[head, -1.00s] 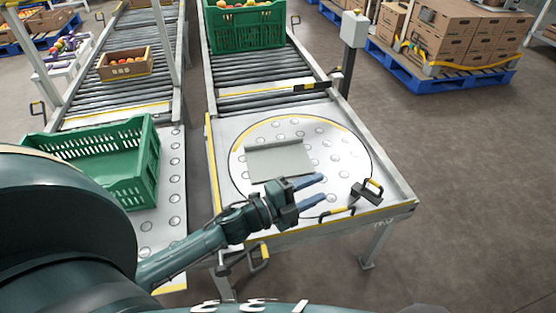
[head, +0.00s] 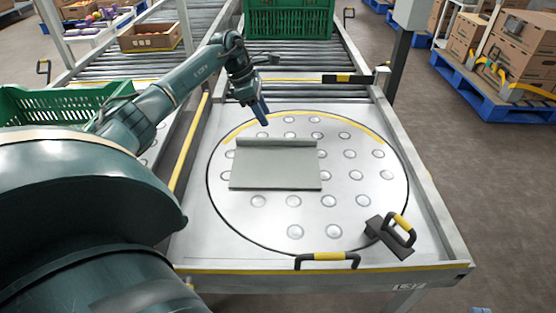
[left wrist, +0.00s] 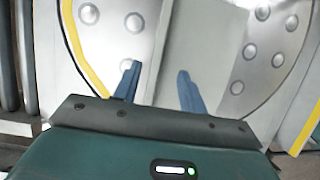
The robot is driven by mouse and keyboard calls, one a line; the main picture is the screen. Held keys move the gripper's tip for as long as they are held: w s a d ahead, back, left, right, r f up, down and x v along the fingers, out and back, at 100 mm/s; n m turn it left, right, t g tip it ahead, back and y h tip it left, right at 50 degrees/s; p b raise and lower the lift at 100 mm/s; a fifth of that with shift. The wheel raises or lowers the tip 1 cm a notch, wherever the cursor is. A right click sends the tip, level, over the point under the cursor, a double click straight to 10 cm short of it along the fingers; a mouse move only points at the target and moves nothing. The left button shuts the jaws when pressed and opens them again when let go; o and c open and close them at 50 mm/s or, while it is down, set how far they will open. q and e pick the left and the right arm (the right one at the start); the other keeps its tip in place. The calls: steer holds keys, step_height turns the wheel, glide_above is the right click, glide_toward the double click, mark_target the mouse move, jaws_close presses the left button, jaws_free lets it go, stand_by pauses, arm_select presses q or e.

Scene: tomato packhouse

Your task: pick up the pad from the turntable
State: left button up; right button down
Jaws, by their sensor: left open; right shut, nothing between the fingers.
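The pad (head: 275,169) is a flat grey-green sheet with a raised lip along its far edge. It lies on the round, studded turntable (head: 345,228). My left gripper (head: 262,112) is open and empty, pointing down just beyond the lip side of the pad, apart from it in the head view. In the left wrist view its two blue fingers (left wrist: 158,85) are spread, with the pad (left wrist: 210,45) ahead of them. Only a small blue tip of what seems my right gripper (head: 480,310) shows at the bottom edge; the rest is out of view.
A yellow-gripped handle (head: 327,260) is on the table's front edge. A green crate (head: 290,20) sits on the rollers behind. Another green crate (head: 60,103) is at left, partly behind my arm.

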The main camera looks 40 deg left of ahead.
mark_target(276, 138)
arm_select(q)
steer(key=x, duration=0.3)
steer(key=shift+w+d+f+b, duration=0.1)
steer(key=shift+d+f+b, duration=0.05)
steer(key=shift+f+b, duration=0.25)
steer(key=b+x, duration=0.2)
steer(key=x, duration=0.2)
steer(key=shift+f, duration=0.2)
steer(key=shift+w+f, duration=0.1)
steer(key=shift+f, duration=0.25)
steer(key=shift+r, duration=0.1)
jaws_close()
arm_select(e)
steer(key=shift+w+a+f+m+y, duration=0.1)
steer(key=shift+w+a+m+y, duration=0.1)
steer(key=shift+a+m+y, duration=0.15)
